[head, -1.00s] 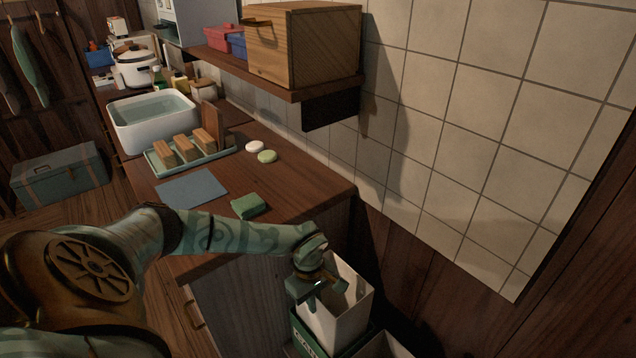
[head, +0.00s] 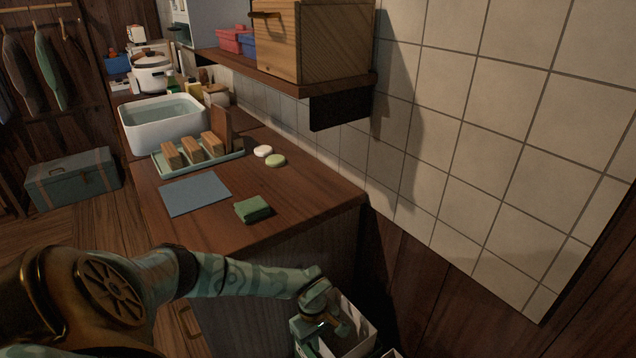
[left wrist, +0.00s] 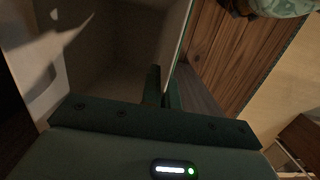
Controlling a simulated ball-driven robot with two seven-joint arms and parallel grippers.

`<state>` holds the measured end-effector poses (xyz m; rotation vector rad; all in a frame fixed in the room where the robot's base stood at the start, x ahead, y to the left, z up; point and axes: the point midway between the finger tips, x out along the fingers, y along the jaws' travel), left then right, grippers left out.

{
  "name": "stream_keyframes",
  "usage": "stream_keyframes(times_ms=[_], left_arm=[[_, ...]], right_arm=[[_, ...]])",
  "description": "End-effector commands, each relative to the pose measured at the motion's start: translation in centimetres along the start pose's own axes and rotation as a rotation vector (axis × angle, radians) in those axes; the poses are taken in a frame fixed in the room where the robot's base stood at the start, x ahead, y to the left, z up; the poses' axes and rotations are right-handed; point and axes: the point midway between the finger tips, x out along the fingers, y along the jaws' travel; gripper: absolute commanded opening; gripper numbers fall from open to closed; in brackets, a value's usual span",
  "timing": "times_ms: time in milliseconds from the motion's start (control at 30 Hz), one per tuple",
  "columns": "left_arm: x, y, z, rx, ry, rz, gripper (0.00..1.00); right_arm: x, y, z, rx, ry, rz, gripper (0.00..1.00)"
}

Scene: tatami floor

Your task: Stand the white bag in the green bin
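The white bag (head: 358,334) is an open-topped, upright white box shape at the bottom of the head view. My left gripper (head: 318,328) is at its left rim, fingers pointing down. In the left wrist view, the fingers (left wrist: 160,88) are close together on the bag's thin wall, with the bag's inside (left wrist: 105,50) to the left. The green bin (head: 303,350) shows only as a sliver below the gripper, cut off by the frame edge. The bag's lower part is out of view, so how deep it sits cannot be told. My right gripper is not in view.
The wooden counter (head: 290,205) stands left of the bag, with a green sponge (head: 252,208) near its front corner. A tiled wall (head: 470,150) rises behind. A shelf with a wooden box (head: 315,42) overhangs the counter. Another pale rim (head: 391,353) shows right of the bag.

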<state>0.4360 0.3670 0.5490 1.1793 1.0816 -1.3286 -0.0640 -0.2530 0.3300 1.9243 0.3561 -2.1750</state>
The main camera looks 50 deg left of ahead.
Motion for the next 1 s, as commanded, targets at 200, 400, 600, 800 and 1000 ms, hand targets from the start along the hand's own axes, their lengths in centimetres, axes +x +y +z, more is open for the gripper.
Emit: stream_keyframes(times_ms=[200,400,600,800,1000], left_arm=[[0.3,0.0,0.0,0.000,0.000,-0.001,0.24],[0.3,-0.1,0.0,0.000,0.000,-0.001,0.24],[-1.6,0.1,0.0,0.001,0.002,0.003,0.24],[-6.5,0.1,0.0,0.002,0.002,0.007,0.24],[-10.5,0.1,0.0,0.001,0.001,0.004,0.24]], right_arm=[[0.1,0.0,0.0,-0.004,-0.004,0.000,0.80],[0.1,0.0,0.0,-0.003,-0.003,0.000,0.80],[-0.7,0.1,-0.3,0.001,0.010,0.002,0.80],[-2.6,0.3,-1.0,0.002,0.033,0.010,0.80],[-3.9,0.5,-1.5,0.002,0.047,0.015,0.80]])
